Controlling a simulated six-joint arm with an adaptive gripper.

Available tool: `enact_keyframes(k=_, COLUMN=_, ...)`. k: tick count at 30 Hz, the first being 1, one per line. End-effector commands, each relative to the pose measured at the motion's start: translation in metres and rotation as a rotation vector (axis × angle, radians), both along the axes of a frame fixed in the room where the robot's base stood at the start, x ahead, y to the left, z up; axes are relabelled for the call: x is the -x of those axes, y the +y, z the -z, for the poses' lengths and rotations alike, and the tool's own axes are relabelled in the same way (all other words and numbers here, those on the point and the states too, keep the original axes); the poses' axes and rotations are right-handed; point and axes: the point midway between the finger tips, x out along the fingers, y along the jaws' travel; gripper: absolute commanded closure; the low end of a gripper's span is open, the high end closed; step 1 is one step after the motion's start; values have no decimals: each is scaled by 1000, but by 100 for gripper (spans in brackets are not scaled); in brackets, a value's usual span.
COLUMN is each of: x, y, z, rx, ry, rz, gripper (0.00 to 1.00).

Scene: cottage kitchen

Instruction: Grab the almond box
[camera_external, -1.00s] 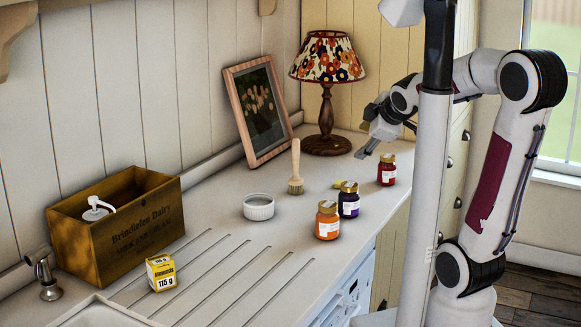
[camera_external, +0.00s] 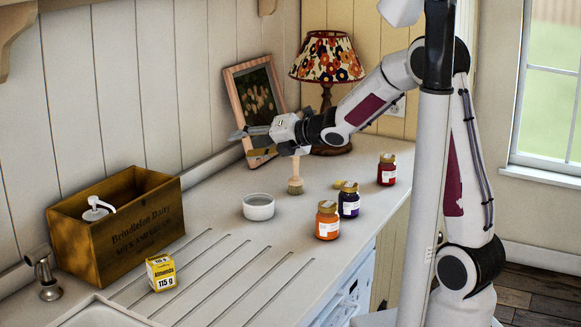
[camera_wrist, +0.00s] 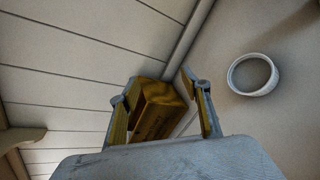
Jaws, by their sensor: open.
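The almond box (camera_external: 161,273) is a small yellow and white carton marked 115 g. It stands upright on the grooved part of the counter, in front of the wooden crate, in the external view. My gripper (camera_external: 243,143) is open and empty, raised above the counter in front of the picture frame. It is well to the right of the almond box and farther back. In the wrist view my open fingers (camera_wrist: 161,104) spread on both sides of the distant crate (camera_wrist: 158,110). I cannot make out the almond box there.
The wooden crate (camera_external: 130,243) holds a white pump bottle (camera_external: 97,209). A white ramekin (camera_external: 258,207), brush (camera_external: 295,183), orange jar (camera_external: 327,221), purple jar (camera_external: 348,200) and red jar (camera_external: 387,170) stand on the counter. The lamp (camera_external: 327,68) and picture frame (camera_external: 252,95) are behind.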

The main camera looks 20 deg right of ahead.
Motion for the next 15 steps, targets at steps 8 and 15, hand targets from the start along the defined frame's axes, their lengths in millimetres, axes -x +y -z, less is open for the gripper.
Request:
enact_keyframes(k=8, x=25, y=85, z=34, rx=99, ry=-222, rz=-341, gripper=53)
enact_keyframes(k=15, x=66, y=146, z=65, rx=126, ry=-428, rz=-621, gripper=53)
